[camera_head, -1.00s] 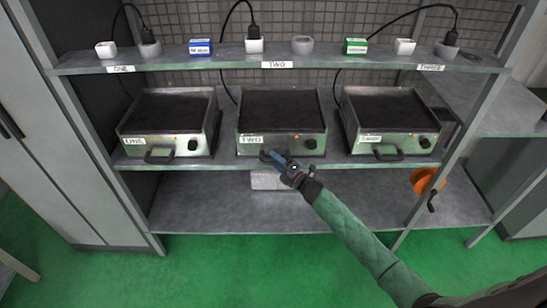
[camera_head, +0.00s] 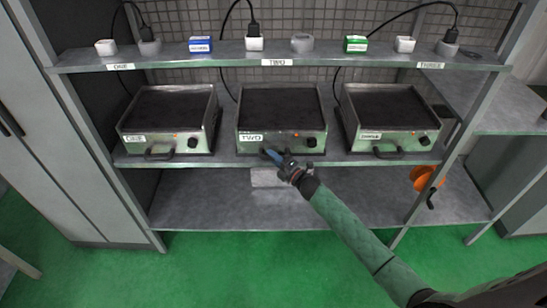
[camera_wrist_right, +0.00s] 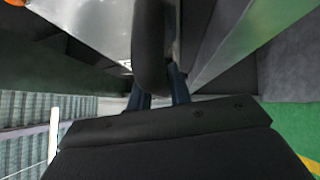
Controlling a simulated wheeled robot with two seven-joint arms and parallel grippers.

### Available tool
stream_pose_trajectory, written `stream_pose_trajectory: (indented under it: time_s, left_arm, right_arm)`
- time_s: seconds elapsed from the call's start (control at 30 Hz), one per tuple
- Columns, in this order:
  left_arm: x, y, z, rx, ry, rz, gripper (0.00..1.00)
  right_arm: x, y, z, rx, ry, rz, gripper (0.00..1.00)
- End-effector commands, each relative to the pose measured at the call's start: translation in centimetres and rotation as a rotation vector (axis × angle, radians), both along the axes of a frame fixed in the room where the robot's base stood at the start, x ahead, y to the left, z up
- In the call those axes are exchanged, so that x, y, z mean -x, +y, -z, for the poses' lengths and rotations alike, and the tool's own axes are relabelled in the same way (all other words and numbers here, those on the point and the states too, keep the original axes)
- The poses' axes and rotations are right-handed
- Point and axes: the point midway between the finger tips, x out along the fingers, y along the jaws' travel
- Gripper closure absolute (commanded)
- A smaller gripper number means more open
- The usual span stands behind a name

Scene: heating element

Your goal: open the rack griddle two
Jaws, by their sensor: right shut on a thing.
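Griddle two (camera_head: 280,110) stands in the middle of the shelf, with a "TWO" label, an orange light and a dark knob on its front. My right gripper (camera_head: 271,154) is at the lower front of this griddle, where its handle sits. In the right wrist view the dark curved handle (camera_wrist_right: 152,50) lies between the blue fingers of my right gripper (camera_wrist_right: 160,88), which is shut on it. In the head view the gripper hides most of the handle. My left gripper is in neither view.
Griddle one (camera_head: 168,112) stands to the left and a third griddle (camera_head: 390,112) to the right, each with a front handle. The upper shelf (camera_head: 330,62) holds plugs, sockets and small boxes. An orange reel (camera_head: 424,178) hangs at the lower right.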

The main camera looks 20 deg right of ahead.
Motion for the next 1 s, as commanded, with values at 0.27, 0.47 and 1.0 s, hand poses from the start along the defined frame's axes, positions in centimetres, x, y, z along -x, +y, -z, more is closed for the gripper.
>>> stream_pose_trajectory:
  time_s: [0.27,0.47,1.0]
  left_arm:
    - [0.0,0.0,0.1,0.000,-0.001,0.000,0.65]
    - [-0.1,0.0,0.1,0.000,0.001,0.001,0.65]
    - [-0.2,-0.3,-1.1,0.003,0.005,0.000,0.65]
  right_arm:
    - [4.6,1.3,0.3,-0.001,0.004,-0.001,1.00]
    - [9.3,2.7,0.4,-0.002,0.006,-0.001,1.00]
    - [16.2,4.6,0.2,0.001,0.003,0.000,1.00]
